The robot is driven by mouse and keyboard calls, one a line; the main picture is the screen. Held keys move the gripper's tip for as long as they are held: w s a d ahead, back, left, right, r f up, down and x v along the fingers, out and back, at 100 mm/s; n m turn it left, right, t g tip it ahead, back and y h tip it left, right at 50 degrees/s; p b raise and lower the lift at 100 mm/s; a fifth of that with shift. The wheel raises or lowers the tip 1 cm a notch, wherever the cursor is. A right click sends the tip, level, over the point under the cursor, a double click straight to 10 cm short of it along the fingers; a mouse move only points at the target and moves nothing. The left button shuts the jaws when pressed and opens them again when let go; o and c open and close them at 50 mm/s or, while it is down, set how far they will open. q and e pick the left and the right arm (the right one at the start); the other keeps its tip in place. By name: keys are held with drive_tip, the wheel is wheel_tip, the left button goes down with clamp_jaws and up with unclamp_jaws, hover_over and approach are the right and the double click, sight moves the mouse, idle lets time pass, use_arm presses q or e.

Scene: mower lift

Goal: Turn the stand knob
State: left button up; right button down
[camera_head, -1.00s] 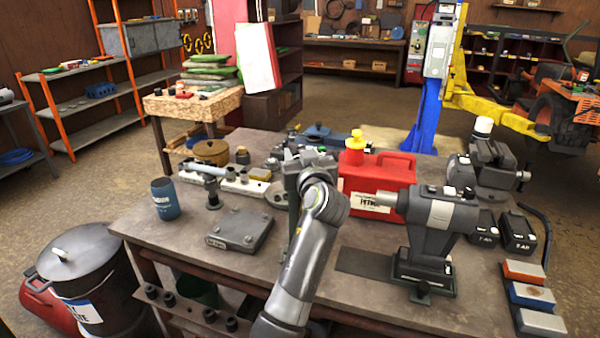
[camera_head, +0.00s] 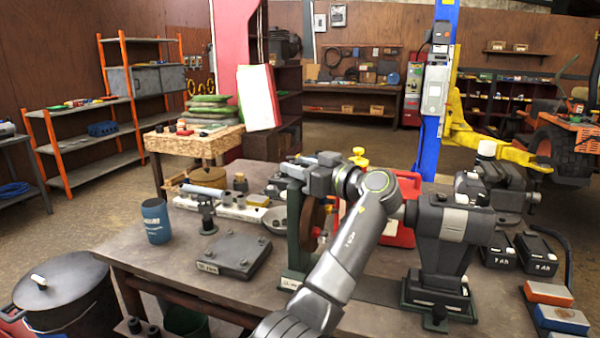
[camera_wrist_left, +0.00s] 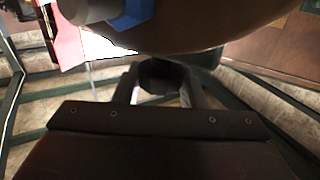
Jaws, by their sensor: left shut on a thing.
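My left gripper (camera_head: 304,174) reaches to the top of a dark green upright stand (camera_head: 294,235) on the workbench. In the left wrist view, the fingers (camera_wrist_left: 162,92) are shut on a dark rounded part, which looks like the stand knob (camera_wrist_left: 160,75). My gripper and wrist hide most of the knob in the head view. A reddish-brown wheel (camera_head: 313,220) shows behind the stand, and a large brown curved surface (camera_wrist_left: 215,22) hangs over the fingers in the left wrist view. My right gripper is not in view.
A grey machine (camera_head: 440,225) stands close right of my left arm, with a red can (camera_head: 402,236) behind it.

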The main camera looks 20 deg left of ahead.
use_arm(q)
drive_tip(key=shift+f, duration=0.15)
drive_tip(key=o, duration=1)
drive_tip(key=shift+c, duration=0.2)
drive_tip(key=b+v, duration=0.8)
drive_tip(key=v, duration=0.9)
drive_tip(key=shift+d+b, duration=0.2)
drive_tip(key=shift+b, duration=0.2)
